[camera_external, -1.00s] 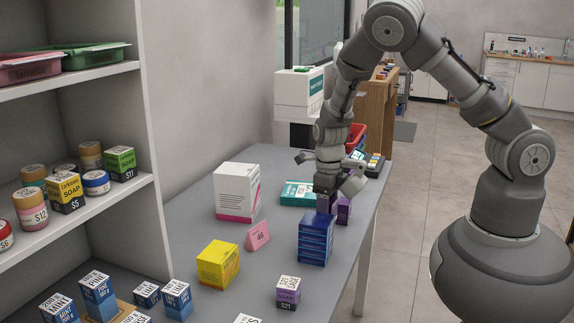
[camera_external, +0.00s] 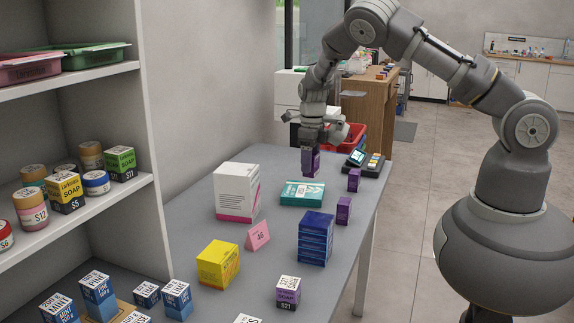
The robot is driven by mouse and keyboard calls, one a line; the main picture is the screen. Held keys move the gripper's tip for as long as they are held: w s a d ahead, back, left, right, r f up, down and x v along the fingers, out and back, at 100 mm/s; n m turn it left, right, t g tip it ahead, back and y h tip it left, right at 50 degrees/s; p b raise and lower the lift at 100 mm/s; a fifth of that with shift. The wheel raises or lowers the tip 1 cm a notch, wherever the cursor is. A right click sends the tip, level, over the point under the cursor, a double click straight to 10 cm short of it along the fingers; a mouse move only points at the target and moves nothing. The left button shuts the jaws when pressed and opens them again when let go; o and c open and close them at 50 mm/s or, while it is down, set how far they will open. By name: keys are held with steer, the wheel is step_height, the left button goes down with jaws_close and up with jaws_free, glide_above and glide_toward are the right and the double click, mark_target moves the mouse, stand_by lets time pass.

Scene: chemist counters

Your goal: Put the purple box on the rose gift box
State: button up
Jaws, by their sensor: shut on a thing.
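My gripper (camera_external: 311,146) is shut on a purple box (camera_external: 310,164) and holds it upright in the air. In the picture the held box is just above the far edge of a flat teal box (camera_external: 302,194), with a small gap between them. A tall white box with a pink band (camera_external: 237,192) stands left of the teal box. No lettering that says rose is legible, so I cannot tell which one is the rose gift box. The fingertips partly cover the top of the held box.
A card terminal (camera_external: 356,158) and red basket (camera_external: 352,138) are behind.

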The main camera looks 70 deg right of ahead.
steer(key=w+d+r, duration=0.2)
steer(key=d, duration=0.1)
steer(key=b, duration=0.2)
glide_toward(308, 194)
step_height(308, 194, down, 5)
steer(key=shift+w+f, duration=0.1)
steer(key=shift+f, duration=0.05)
steer(key=o, duration=1)
steer(key=shift+o, duration=0.2)
